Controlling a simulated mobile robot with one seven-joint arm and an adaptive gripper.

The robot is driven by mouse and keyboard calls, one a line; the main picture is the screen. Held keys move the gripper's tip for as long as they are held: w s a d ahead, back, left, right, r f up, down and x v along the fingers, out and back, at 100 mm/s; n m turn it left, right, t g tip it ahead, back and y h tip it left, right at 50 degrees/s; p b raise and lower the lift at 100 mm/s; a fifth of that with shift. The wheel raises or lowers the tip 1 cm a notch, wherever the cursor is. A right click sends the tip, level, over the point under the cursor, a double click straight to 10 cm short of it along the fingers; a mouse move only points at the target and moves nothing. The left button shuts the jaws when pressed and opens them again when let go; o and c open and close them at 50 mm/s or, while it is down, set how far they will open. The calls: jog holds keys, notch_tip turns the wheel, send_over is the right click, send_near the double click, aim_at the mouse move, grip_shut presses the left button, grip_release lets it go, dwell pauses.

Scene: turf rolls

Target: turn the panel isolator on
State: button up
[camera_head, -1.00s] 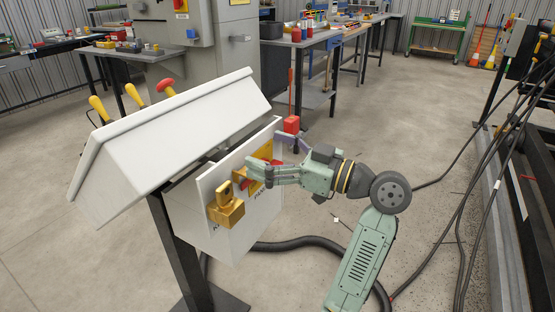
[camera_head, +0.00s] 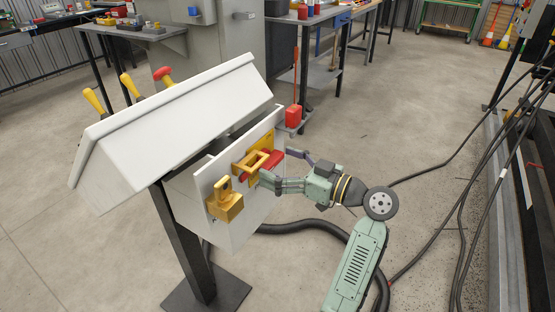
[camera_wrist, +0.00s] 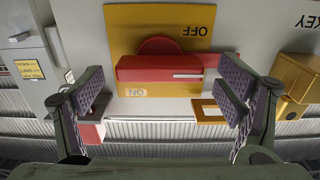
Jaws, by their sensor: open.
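The panel isolator's red handle (camera_head: 270,162) sits on a yellow plate (camera_wrist: 124,38) on the white panel face. In the wrist view the handle (camera_wrist: 158,69) lies sideways across the plate, with a pale mark at its right end. The wrist picture is upside down, with OFF above the handle at right and a small ON label (camera_wrist: 136,92) below it at left. My gripper (camera_head: 280,168) is open in front of the panel. In the wrist view its fingers (camera_wrist: 163,95) are spread to either side, below the handle, and hold nothing. Contact with the handle cannot be told.
A brass-coloured padlock-like block (camera_head: 226,204) sits left of the isolator, near a KEY label. A yellow bracket (camera_head: 246,166) juts out beside the handle. A white sloping hood (camera_head: 170,115) overhangs the panel.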

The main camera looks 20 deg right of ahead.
jog(key=shift+w+a, duration=0.25)
jog(key=shift+w, duration=0.1)
jog(key=shift+c, duration=0.3)
jog(key=c, duration=1.1)
